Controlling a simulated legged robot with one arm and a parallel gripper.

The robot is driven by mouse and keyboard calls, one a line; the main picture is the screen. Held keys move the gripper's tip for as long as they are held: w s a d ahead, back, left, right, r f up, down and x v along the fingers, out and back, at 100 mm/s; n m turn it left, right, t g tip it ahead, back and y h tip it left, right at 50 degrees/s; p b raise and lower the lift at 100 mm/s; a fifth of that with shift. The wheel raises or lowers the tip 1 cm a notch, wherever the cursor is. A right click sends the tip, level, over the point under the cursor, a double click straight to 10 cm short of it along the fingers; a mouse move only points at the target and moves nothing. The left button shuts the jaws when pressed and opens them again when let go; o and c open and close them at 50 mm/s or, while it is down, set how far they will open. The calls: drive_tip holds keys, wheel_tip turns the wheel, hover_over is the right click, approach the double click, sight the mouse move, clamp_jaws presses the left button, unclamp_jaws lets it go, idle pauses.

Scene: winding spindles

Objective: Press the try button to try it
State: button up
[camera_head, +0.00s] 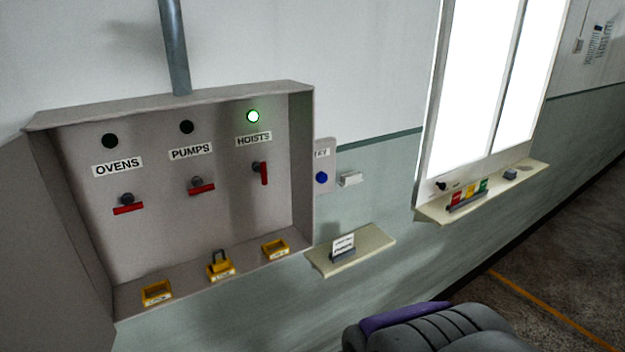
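The try button (321,177) is a blue round knob on a small grey plate, fixed to the wall just right of the open switch box (75,121). The plate carries a partly hidden label ending in "RY" above the button. In the box, the ovens switch (128,209) and the pumps switch (202,189) have red handles lying roughly level. The hoists switch (264,173) has its red handle upright. The hoists lamp (253,116) glows green; the ovens lamp (110,141) and pumps lamp (186,127) are dark.
Yellow holders (156,293) stand on the box floor; the middle one bears a padlock (219,259). A small shelf (378,241) with a card stands below the button. A windowsill (430,212) holds coloured tags. The box door opens at left.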

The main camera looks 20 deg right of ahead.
clamp_jaws()
idle(1.1)
